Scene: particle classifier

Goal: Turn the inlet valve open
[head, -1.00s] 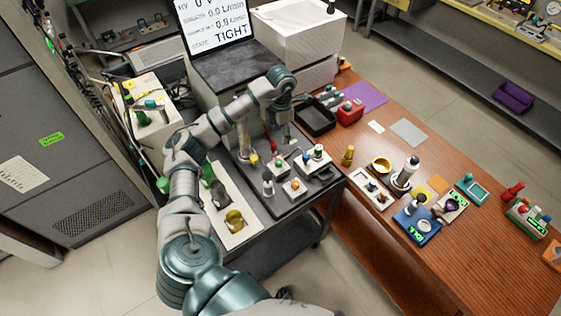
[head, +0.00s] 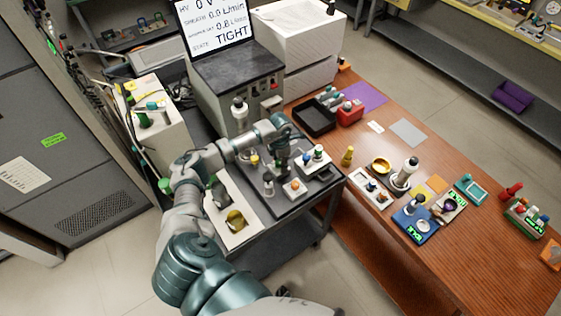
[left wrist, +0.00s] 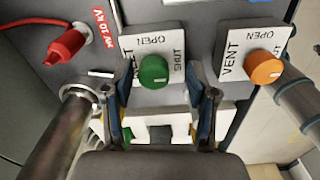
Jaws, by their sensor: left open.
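The inlet valve is a round green knob (left wrist: 154,70) on a white plate marked OPEN and SHUT in the left wrist view. OPEN is printed beyond the knob and SHUT on its right. In the head view my left gripper (head: 283,168) is over the dark cart top and hides the green knob.
The vent's orange knob (left wrist: 264,67) is close on the right of the inlet plate. A red connector (left wrist: 67,46) is on the left, near a metal cylinder (left wrist: 62,130). A screen (head: 215,25) reads TIGHT. A wooden table (head: 370,225) with small items stands at right.

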